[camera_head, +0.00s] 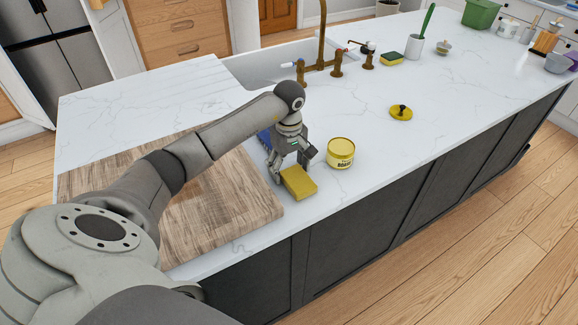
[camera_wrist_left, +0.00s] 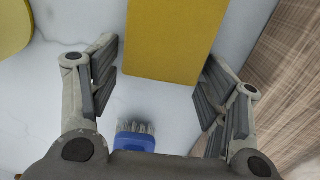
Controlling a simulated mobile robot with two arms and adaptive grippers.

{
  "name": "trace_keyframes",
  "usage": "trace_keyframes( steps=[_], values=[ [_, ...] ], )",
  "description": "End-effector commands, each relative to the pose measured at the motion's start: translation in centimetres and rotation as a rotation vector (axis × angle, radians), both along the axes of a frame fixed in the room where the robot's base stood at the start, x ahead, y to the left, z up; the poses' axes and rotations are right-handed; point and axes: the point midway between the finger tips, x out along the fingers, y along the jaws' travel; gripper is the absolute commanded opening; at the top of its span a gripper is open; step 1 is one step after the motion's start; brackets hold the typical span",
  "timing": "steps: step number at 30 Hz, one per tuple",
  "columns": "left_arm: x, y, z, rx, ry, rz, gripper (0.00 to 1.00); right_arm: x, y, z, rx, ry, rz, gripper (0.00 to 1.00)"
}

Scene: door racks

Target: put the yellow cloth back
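The yellow cloth (camera_head: 299,182) is a flat yellow rectangle on the white counter, close to its front edge and right of the wooden board. It also shows in the left wrist view (camera_wrist_left: 178,38), at the top, ahead of the fingers. My left gripper (camera_head: 291,167) is low over the counter at the cloth's far side, pointing down. In the wrist view its fingers (camera_wrist_left: 160,85) are spread apart with nothing gripped between them. I cannot tell whether the right finger touches the cloth's edge. My right gripper is in neither view.
A yellow tin (camera_head: 341,154) stands right of the cloth. A blue brush (camera_wrist_left: 135,138) is close beside the gripper. A wooden board (camera_head: 225,195) lies left. A yellow disc with a black knob (camera_head: 401,112), a sponge (camera_head: 391,58) and the sink (camera_head: 270,65) are farther off. The right counter is mostly clear.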

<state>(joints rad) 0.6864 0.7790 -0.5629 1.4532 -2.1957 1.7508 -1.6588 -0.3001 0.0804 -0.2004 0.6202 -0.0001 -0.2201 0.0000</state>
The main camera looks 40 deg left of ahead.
Motion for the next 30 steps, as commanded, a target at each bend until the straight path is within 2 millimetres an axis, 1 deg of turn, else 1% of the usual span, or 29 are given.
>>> trace_keyframes(
  steps=[10,13,14,17,21,27,30],
  values=[
    [0.0,0.0,0.1,-0.001,0.0,-0.001,0.79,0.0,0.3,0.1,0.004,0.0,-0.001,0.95],
    [0.0,-0.1,0.5,-0.002,0.001,-0.001,0.79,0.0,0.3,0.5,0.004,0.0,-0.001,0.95],
    [0.0,0.0,0.6,-0.001,-0.002,-0.001,0.79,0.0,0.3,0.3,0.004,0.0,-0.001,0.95],
    [0.2,0.1,2.0,0.0,-0.007,-0.001,0.79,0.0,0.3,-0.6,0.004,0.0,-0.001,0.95],
    [0.2,0.1,5.1,0.002,-0.008,-0.001,0.79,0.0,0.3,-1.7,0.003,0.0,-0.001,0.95],
    [0.1,0.0,9.2,0.0,-0.005,-0.001,0.79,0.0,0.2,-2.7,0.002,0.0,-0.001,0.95],
    [0.1,0.0,10.7,-0.001,-0.004,0.0,0.79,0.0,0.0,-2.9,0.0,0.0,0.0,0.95]
  ],
)
